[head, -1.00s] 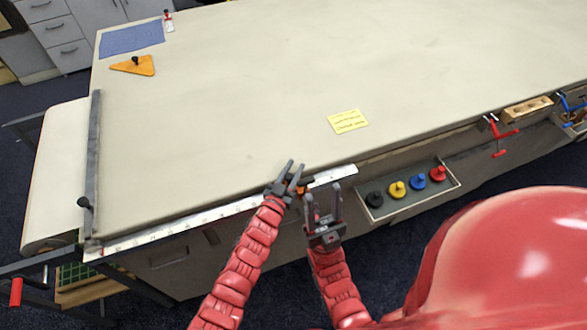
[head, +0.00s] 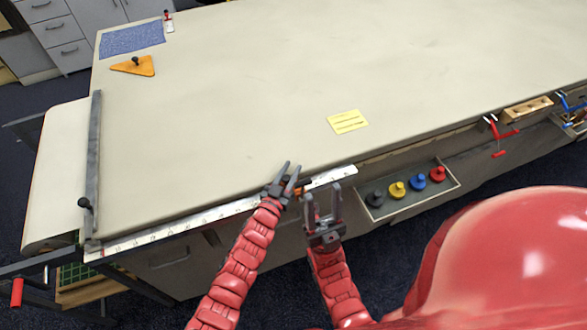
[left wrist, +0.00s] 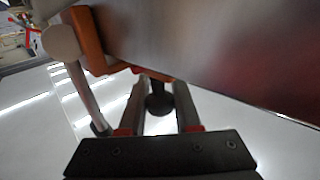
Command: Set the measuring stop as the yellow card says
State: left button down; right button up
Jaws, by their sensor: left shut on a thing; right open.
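The yellow card (head: 347,122) lies flat on the table; its writing is too small to read. A white ruler strip (head: 170,229) with dark marks runs along the table's near edge. The measuring stop shows as a small orange piece (head: 301,187) on this strip, partly hidden by my left gripper (head: 284,170). That gripper is shut on the stop. In the left wrist view the orange bracket of the stop (left wrist: 92,42) shows, with a dark knob (left wrist: 158,103) between the fingers. My right gripper (head: 322,202) is open and empty, just right of the left one, in front of the edge.
A tray (head: 449,184) at the edge holds black, yellow, blue and red knobbed pieces. A grey bar (head: 93,150) lies across the table's left end. An orange triangle (head: 135,66) and a blue cloth (head: 132,39) lie at the far left. The middle is clear.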

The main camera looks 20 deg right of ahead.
aim_at(191, 205)
pick_arm(q)
jog(key=a, duration=0.4)
jog(key=a+p, duration=0.1)
jog(key=a, duration=0.3)
jog(key=a+p, duration=0.1)
jog(key=a, duration=0.3)
jog(key=shift+s, duration=0.25)
jog(key=a, duration=1.7)
jog(key=shift+s+a, duration=0.15)
jog(key=shift+s, duration=0.1)
jog(key=c, duration=0.6)
grip_release()
jog(key=shift+s+a+f+b, duration=0.1)
jog(key=shift+s+a+b, duration=0.2)
jog(key=shift+s+b, duration=0.1)
jog(key=b+v, duration=0.3)
jog(key=v, duration=1.3)
jog(key=shift+s+a+b, duration=0.15)
jog(key=shift+b, duration=0.25)
